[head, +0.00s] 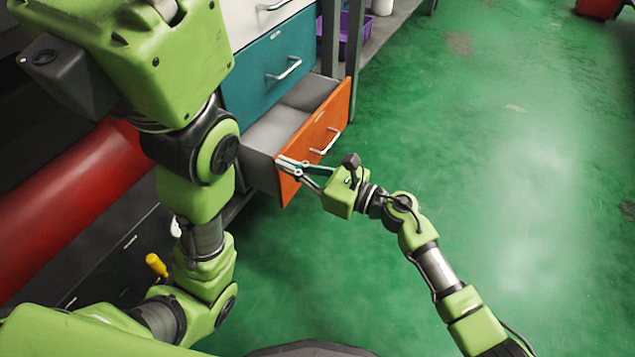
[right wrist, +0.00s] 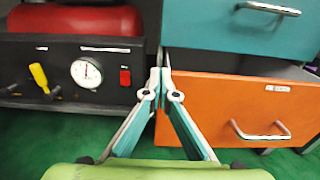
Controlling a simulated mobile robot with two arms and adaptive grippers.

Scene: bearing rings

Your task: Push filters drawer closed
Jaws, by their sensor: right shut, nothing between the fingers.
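The orange-fronted drawer (head: 338,108) stands pulled open below a teal drawer, its grey inside bare where it shows. Its small label is too small to read. The orange front also fills the right of the right wrist view (right wrist: 225,110), with its silver handle (right wrist: 260,130). My right gripper (head: 284,164) is shut and empty, its fingertips at the left end of the orange front. In the right wrist view the fingertips (right wrist: 160,76) overlap that left edge; I cannot tell whether they touch. My left gripper's body (head: 150,62) is at the upper left; its fingers are not clearly seen.
The teal drawer (head: 270,70) above is shut. A purple bin (head: 355,38) sits behind. The green floor to the right is open.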

